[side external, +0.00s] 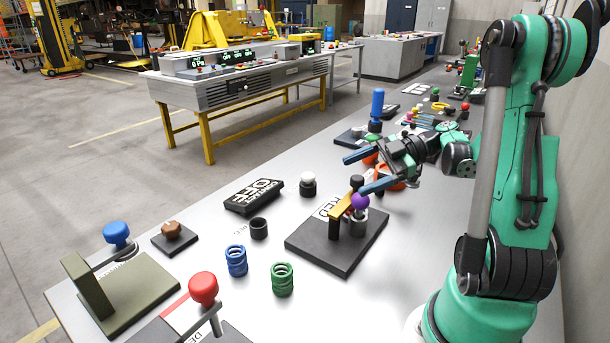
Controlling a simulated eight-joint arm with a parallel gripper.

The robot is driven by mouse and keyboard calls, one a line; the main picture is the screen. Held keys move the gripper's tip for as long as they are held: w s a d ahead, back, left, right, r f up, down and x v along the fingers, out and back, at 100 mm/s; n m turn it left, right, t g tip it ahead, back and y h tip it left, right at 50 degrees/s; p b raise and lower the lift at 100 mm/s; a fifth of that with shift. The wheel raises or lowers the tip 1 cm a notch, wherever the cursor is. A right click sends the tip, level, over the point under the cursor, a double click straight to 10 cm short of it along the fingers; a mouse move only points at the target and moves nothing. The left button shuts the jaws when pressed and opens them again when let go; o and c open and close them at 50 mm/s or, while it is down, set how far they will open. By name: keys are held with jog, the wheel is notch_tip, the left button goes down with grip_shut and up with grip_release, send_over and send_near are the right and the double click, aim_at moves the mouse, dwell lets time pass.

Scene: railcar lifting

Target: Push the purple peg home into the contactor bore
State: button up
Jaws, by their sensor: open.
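The purple peg (360,202) shows as a round purple head at the top of a grey cylindrical bore (357,223). The bore stands on a dark square base plate (320,250). How deep the peg sits in the bore cannot be told. A yellow bar (341,207) on a black post stands just left of the peg, on the same plate. My gripper (353,173) is open, with its two blue fingers spread and pointing left. It is above the plate, and the nearer finger shows just above the purple head. Contact between them cannot be told.
A red-knobbed lever (204,289) stands at the front. A tall blue handle (377,104) stands behind my gripper.

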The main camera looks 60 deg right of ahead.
notch_tip(320, 180, up, 14)
dwell(0.5)
jog(key=w+a+f+m+g+h, duration=0.2)
jog(key=w+a+f+m+h, duration=0.1)
jog(key=a+f+m+h, duration=0.7)
jog(key=a+f+m, duration=0.3)
jog(key=a, duration=0.2)
jog(key=shift+w+a+f+m, duration=0.15)
jog(key=shift+f+m, duration=0.1)
jog(key=shift+m, duration=0.05)
